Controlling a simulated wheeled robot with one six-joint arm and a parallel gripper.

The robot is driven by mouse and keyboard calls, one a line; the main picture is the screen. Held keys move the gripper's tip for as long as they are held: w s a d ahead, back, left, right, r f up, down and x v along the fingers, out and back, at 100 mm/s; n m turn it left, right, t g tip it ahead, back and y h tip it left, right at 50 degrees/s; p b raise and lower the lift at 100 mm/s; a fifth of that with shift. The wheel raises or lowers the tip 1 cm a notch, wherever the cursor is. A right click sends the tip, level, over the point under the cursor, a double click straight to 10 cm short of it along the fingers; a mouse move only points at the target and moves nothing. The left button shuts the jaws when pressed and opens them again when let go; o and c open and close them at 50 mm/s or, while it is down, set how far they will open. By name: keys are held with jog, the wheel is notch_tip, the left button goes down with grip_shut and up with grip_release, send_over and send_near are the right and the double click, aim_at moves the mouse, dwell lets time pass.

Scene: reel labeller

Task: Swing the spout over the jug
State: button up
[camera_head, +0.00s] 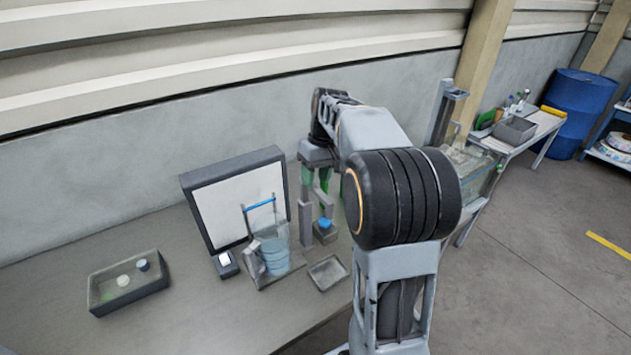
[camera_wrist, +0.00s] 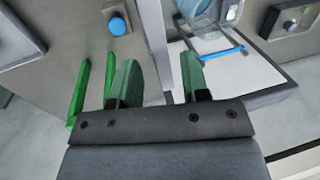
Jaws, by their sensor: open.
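The clear jug (camera_head: 273,255) with bluish contents stands on the bench in front of a white panel. It shows partly at the top of the wrist view (camera_wrist: 205,14). A grey upright post (camera_head: 305,218), which looks like part of the spout, stands right of the jug. My gripper (camera_head: 316,178) is above this post, fingers pointing down. In the wrist view my gripper (camera_wrist: 159,62) is open, its green fingers apart, with a pale grey post (camera_wrist: 153,32) showing between them. I cannot tell whether they touch it. My arm hides part of this area.
A thin frame with a blue bar (camera_head: 260,203) stands by the jug. A blue-knobbed box (camera_head: 325,229) and a small tray (camera_head: 327,272) lie right of it. A dark open box (camera_head: 129,284) is at left. The bench front is clear.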

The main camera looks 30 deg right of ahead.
jog(key=shift+a+f, duration=0.2)
jog(key=shift+f, duration=0.75)
grip_shut()
jog(key=shift+d, duration=0.1)
